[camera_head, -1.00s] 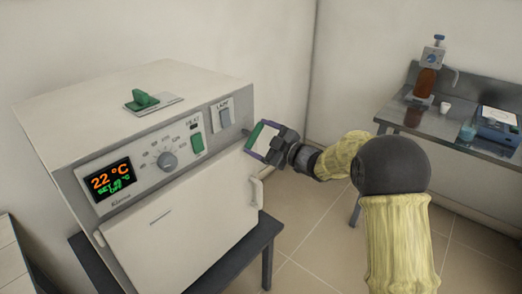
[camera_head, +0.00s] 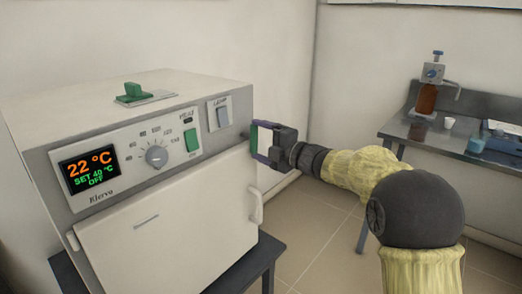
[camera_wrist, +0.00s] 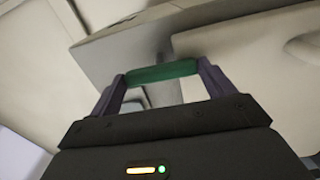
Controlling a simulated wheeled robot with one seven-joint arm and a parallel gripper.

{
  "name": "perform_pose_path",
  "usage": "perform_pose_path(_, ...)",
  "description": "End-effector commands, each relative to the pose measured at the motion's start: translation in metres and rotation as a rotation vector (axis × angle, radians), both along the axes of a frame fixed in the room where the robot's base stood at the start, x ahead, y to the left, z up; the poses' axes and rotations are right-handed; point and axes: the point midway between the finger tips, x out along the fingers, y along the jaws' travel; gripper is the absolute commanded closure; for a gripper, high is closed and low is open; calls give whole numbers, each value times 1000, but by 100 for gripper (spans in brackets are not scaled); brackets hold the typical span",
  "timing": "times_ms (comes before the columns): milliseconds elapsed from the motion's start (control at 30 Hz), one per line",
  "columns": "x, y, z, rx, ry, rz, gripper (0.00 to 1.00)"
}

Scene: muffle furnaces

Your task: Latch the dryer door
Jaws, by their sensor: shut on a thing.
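The dryer (camera_head: 135,190) is a beige box with a grey front panel, on the left. Its door (camera_head: 165,225) looks flush with the front; a pale handle (camera_head: 256,206) is at its right edge. My gripper (camera_head: 256,139) is at the upper right front corner. It is shut on a green latch bar (camera_wrist: 160,73), one purple finger at each end. In the head view the bar stands about upright. A short grey post (camera_wrist: 164,52) shows between the bar and the dryer in the wrist view; how they join is unclear.
The display (camera_head: 89,172) reads 22 °C, SET 40 °C, OFF. A dial (camera_head: 156,157) and switches are on the panel. A dark stand (camera_head: 262,262) holds the dryer. A steel bench (camera_head: 445,138) with a brown bottle (camera_head: 426,98) stands at right. Tiled floor lies between.

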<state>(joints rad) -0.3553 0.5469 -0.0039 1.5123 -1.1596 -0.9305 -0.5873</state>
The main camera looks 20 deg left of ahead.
Motion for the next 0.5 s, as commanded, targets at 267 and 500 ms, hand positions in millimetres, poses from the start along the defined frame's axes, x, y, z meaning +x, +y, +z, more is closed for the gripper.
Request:
perform_pose_path(267,0,0,-3,-24,-47,1,41)
perform_pose_path(500,0,0,-2,-26,-50,2,41)
